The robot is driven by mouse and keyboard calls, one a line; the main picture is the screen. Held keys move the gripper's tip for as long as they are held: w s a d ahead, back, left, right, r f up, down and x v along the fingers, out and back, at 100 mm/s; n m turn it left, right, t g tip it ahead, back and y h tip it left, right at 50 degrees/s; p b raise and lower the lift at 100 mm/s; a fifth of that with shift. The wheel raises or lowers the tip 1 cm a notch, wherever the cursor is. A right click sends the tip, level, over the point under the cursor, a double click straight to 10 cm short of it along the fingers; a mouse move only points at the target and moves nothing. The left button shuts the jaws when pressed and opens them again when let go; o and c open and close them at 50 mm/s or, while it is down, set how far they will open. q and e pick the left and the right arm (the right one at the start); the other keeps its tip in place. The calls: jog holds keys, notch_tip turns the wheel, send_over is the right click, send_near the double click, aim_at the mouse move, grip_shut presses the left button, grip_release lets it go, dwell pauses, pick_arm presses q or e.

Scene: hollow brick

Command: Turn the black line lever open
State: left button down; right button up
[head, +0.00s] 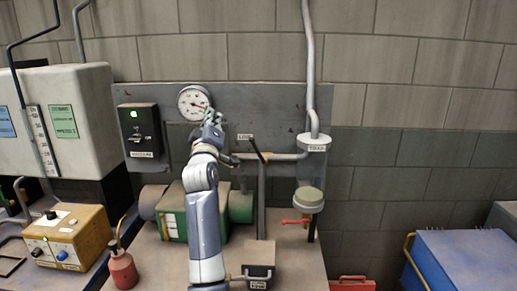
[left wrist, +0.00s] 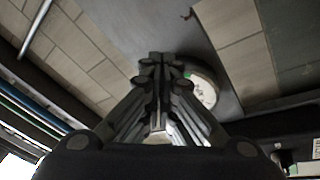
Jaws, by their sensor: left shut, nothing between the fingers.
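The black line lever (head: 256,148) slants on the pipe beside the small "LINE" label (head: 245,137), on the grey backboard in the head view. My left gripper (head: 212,115) is up in front of the board, left of the lever and apart from it, just below the round gauge (head: 193,101). Its fingers are shut and empty. In the left wrist view the closed fingertips (left wrist: 161,58) point at the board, with the gauge (left wrist: 203,88) just to their right. The lever cannot be made out in the wrist view. My right gripper is not in view.
A black switch box (head: 141,130) with a green light is left of the gauge. The trap bowl (head: 310,190) hangs at right, above a red valve handle (head: 296,221). A green motor (head: 175,214) sits behind my arm. A red oil can (head: 122,268) stands at front left.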

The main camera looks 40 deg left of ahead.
aim_at(258, 151)
pick_arm(q)
jog(key=s+d+r+m+t+h, duration=0.25)
jog(key=d+m, duration=0.35)
jog(key=m, duration=0.8)
jog(key=d+f+m+h, duration=0.95)
jog(key=f+m, duration=0.25)
jog(key=m, duration=0.5)
jog(key=w+r+p, duration=0.3)
jog(key=w+p, duration=0.2)
jog(key=w, duration=0.5)
jog(key=shift+t, duration=0.25)
jog(key=a+f, duration=0.1)
jog(key=s+a+f, duration=0.1)
jog(key=a, duration=0.1)
jog(key=shift+s+a+f, duration=0.15)
jog(key=shift+f, duration=0.05)
